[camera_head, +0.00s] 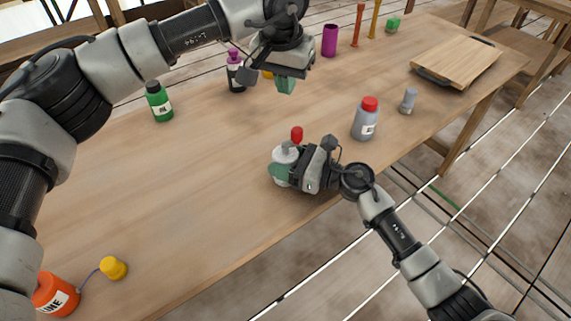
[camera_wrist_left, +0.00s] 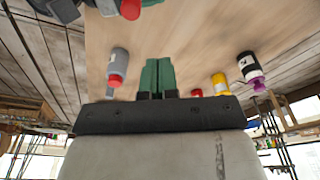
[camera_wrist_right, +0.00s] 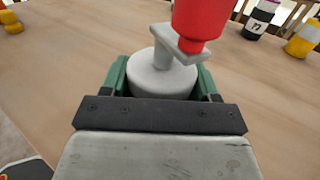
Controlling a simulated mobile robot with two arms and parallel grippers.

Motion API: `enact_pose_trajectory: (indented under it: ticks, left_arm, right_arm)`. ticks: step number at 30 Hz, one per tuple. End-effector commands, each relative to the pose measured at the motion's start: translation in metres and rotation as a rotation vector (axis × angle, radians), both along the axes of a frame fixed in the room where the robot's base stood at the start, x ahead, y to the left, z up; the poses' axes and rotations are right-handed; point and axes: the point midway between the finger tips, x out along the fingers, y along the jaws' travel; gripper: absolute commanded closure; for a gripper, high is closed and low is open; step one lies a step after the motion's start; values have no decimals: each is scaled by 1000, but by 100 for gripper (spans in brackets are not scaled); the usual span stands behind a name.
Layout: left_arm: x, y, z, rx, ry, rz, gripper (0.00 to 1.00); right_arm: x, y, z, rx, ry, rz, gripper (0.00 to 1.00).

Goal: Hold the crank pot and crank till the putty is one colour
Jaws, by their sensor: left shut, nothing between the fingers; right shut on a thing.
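The crank pot (camera_head: 282,160) is a small pale grey pot with a crank arm and a red knob (camera_head: 296,134) on top. It stands on the table, and my right gripper (camera_head: 284,172) is shut around its body. In the right wrist view the pot (camera_wrist_right: 160,78) sits between the green fingers, with the red knob (camera_wrist_right: 200,22) at the far side. The putty is hidden inside. My left gripper (camera_head: 285,86) is shut and empty above the table, beyond the pot; its green fingers touch each other in the left wrist view (camera_wrist_left: 158,75).
On the table (camera_head: 190,200) stand a green bottle (camera_head: 159,102), a black-and-white bottle with purple cap (camera_head: 236,72), a grey bottle with red cap (camera_head: 366,118), a small grey item (camera_head: 408,101), a purple cup (camera_head: 330,40), a wooden board (camera_head: 458,62) and an orange bottle (camera_head: 56,295).

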Motion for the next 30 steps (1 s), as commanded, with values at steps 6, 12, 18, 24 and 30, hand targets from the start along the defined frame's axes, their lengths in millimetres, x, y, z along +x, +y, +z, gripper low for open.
enact_pose_trajectory:
  ticks: [6, 12, 18, 24, 30]
  left_arm:
    - [0, 1, -25, 1, 4, 1, 100]
    - [0, 0, -49, 1, 3, 0, 100]
    - [0, 0, -62, 0, 2, -1, 100]
    - [0, 0, -64, 0, 1, 0, 100]
    - [0, 0, -64, 0, 1, 0, 100]
  right_arm:
    - [0, 0, 0, 1, 0, 0, 67]
    - [0, 0, 0, 1, 0, 0, 67]
    - [0, 0, 0, 1, 0, 0, 67]
    - [0, 0, 0, 1, 0, 0, 67]
    - [0, 0, 0, 1, 0, 0, 67]
